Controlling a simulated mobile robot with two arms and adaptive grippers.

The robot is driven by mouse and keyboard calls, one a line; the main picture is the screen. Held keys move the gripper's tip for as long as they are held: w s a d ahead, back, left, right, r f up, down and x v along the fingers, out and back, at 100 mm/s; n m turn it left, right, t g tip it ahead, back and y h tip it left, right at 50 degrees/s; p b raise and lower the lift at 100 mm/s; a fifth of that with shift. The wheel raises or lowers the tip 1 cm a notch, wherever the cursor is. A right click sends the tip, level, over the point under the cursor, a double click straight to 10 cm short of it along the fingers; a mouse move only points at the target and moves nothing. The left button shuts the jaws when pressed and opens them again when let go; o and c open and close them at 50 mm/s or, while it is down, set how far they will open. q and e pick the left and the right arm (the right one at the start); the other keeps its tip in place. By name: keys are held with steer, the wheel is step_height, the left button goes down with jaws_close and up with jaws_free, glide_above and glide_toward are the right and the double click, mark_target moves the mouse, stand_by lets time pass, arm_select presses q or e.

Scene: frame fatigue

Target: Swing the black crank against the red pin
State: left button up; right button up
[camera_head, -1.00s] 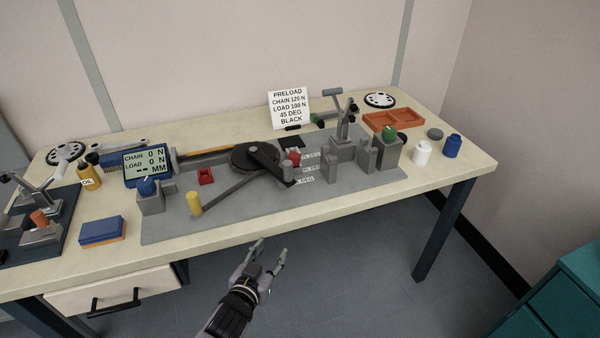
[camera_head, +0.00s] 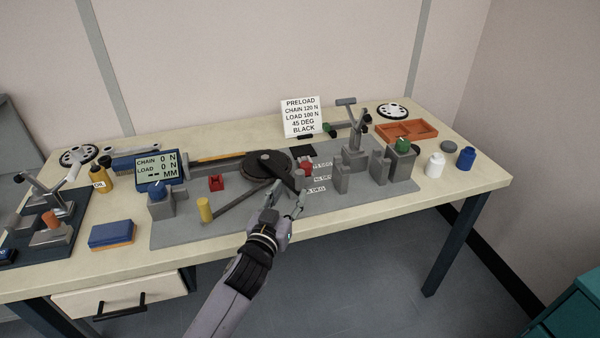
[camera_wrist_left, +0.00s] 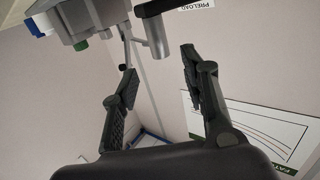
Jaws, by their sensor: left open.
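The black crank (camera_head: 285,178) reaches from the dark round disc (camera_head: 264,163) toward the front right on the grey fixture plate. The red pin (camera_head: 306,168) stands just right of the crank, with a small visible gap. My left gripper (camera_head: 287,193) is open at the crank's outer end, and its fingers partly hide that end. In the left wrist view the open fingers (camera_wrist_left: 157,72) are empty. A grey cylinder (camera_wrist_left: 152,32), probably the crank's handle, is just beyond the fingertips. Contact cannot be told. My right gripper is not in view.
A display (camera_head: 157,168) reads chain 0 N and load 0 N. Grey blocks (camera_head: 380,165) stand right of the pin. A yellow post (camera_head: 205,209) is left of my gripper. A blue-orange block (camera_head: 112,234) lies at the front left.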

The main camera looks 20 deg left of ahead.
mark_target(299, 177)
arm_select(q)
steer(key=w, duration=0.8)
steer(key=shift+w+d, duration=0.1)
steer(key=shift+w, duration=0.25)
steer(key=shift+c, duration=0.3)
jaws_close()
